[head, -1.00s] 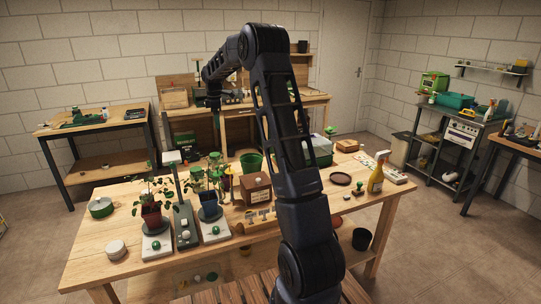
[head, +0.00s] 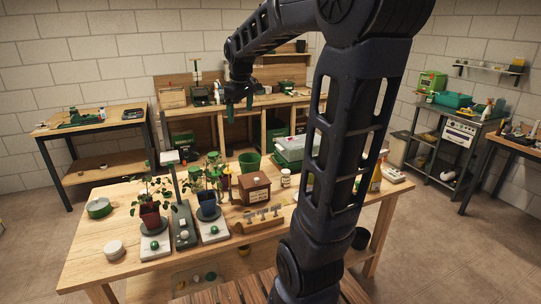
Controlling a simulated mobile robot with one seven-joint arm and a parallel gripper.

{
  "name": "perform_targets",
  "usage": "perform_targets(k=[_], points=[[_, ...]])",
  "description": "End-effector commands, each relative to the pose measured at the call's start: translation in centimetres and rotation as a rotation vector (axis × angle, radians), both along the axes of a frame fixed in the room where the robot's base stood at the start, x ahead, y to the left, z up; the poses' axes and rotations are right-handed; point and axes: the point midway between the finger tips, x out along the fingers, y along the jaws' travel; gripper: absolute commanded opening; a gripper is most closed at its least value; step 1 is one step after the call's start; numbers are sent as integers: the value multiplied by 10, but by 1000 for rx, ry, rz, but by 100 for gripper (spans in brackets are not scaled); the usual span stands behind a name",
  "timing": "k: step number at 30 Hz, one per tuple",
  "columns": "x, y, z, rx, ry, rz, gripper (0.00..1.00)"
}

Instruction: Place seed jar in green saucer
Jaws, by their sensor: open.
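My gripper (head: 239,106) hangs fingers down from the arm, in the air above the wooden table's far side. It is open, and nothing shows between its fingers. A small white-lidded jar (head: 286,178), which may be the seed jar, stands upright on the table right of the brown wooden box, apart from my gripper. A round, shallow green dish-like thing (head: 99,208) lies at the table's left end. It may be the green saucer, but it is too small to tell for sure. My arm hides part of the table's right side.
Potted plants (head: 150,216) stand on pale bases at the table's middle left. A wooden box (head: 255,188), a green pot (head: 250,162) and a wooden block with small labels (head: 258,219) stand nearby. A white round container (head: 114,249) sits front left. The table's left front is mostly clear.

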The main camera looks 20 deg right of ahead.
Motion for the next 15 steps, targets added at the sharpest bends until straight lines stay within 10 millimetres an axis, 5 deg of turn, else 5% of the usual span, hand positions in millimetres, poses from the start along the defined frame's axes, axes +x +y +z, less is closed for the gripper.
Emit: perform_targets(k=[15], points=[[-169, -14, -37, 149, -103, -403, 85]])
